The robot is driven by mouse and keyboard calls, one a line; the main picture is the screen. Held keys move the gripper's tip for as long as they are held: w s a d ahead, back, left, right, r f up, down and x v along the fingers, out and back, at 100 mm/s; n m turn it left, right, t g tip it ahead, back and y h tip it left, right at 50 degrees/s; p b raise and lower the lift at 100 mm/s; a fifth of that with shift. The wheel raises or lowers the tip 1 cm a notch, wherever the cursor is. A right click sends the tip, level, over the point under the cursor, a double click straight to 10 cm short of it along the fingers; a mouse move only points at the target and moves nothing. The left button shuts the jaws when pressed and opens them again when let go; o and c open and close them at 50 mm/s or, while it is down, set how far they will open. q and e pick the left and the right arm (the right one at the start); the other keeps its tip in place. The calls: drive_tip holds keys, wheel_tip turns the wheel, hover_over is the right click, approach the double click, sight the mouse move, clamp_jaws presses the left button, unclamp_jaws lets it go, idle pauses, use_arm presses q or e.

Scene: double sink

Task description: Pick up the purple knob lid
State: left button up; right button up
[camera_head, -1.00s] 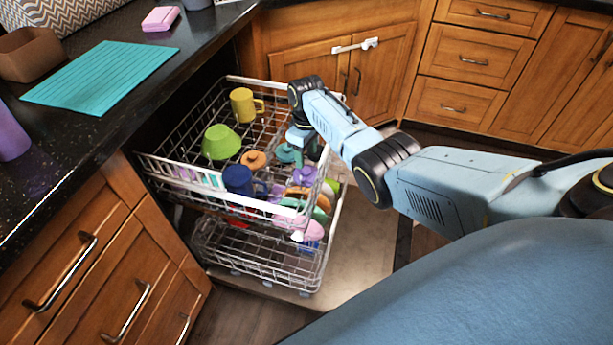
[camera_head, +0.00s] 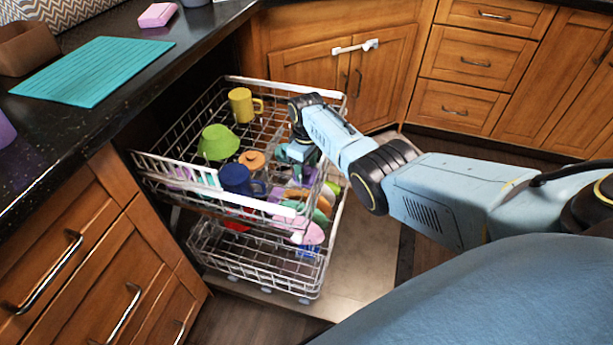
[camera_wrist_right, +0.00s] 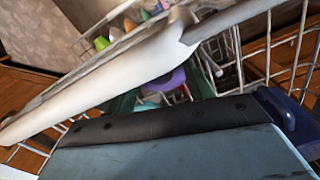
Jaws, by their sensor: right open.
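The purple knob lid (camera_head: 304,174) is in the upper dishwasher rack, right of the blue mug, and is largely hidden by my right gripper. It also shows as a purple patch in the right wrist view (camera_wrist_right: 166,82), between the green fingers. My right gripper (camera_head: 297,160) is open and points down over the rack at the lid. I cannot tell whether the fingers touch the lid. A pale rack rail crosses close in front of the wrist camera and hides part of the scene. My left gripper is not in view.
The upper rack (camera_head: 150,165) also holds a blue mug (camera_head: 236,180), an orange lid (camera_head: 253,160), a green bowl (camera_head: 217,142) and a yellow mug (camera_head: 241,105). The lower rack (camera_head: 255,262) is pulled out beneath. The dark counter (camera_head: 125,105) borders the left; open floor lies right.

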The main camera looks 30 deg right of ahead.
drive_tip(key=c, duration=1)
drive_tip(key=shift+c, duration=0.2)
